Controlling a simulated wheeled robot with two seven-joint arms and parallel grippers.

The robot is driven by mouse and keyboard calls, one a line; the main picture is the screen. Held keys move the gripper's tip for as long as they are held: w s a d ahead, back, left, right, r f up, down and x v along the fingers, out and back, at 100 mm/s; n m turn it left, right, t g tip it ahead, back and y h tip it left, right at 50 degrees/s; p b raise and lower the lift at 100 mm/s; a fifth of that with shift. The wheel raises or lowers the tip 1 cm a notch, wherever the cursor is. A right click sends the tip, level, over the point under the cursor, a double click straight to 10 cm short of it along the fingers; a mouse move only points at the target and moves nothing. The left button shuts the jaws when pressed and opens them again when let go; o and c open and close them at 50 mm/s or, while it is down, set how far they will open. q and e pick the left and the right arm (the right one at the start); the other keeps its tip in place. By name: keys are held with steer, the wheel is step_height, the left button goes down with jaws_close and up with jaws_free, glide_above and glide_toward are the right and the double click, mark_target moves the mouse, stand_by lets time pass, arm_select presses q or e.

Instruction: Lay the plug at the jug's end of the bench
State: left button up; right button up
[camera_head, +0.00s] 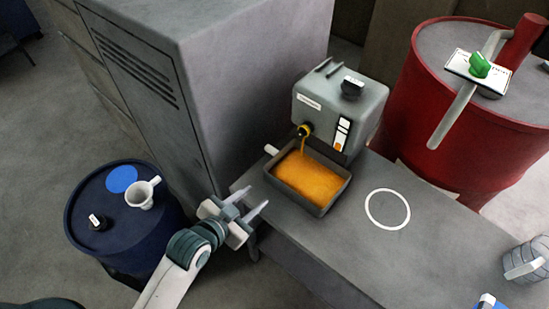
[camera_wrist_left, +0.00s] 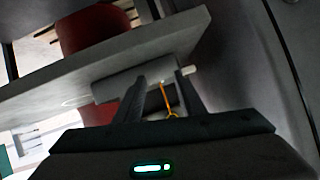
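My left gripper (camera_head: 247,204) is open beside the near left end of the grey bench (camera_head: 440,247). Its two fingers also show apart in the left wrist view (camera_wrist_left: 163,95), with no object seen between them. I cannot pick out the plug in either view. A grey tank (camera_head: 340,105) stands at the bench's back, and orange liquid runs from its outlet (camera_head: 304,131) into a tray (camera_head: 325,207). A grey ribbed vessel with a pale handle (camera_head: 526,262), possibly the jug, is cut off at the right edge. My right gripper is not in view.
A white ring (camera_head: 387,209) marks clear bench top right of the tray. A blue object (camera_head: 489,301) shows at the bottom edge.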

mark_target(300, 134)
arm_select(q)
steer(key=w+d+r+m+t+h, duration=0.3)
steer(key=w+d+r+m+h, duration=0.1)
steer(key=w+r, duration=0.3)
step_height(300, 134, up, 2)
steer(key=shift+d+r+t+h, duration=0.1)
steer(key=shift+d+t+h, duration=0.25)
steer(key=shift+d, duration=0.45)
steer(key=shift+w+d, duration=0.1)
steer(key=shift+w, duration=0.15)
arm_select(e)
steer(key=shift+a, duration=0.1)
arm_select(q)
steer(key=b+x, duration=0.2)
steer(key=x, duration=0.4)
steer(key=shift+w+d, duration=0.25)
steer(key=shift+w, duration=0.05)
steer(key=shift+w+d, duration=0.2)
steer(key=shift+w, duration=0.05)
steer(key=shift+w+d, duration=0.35)
steer(key=shift+w, duration=0.15)
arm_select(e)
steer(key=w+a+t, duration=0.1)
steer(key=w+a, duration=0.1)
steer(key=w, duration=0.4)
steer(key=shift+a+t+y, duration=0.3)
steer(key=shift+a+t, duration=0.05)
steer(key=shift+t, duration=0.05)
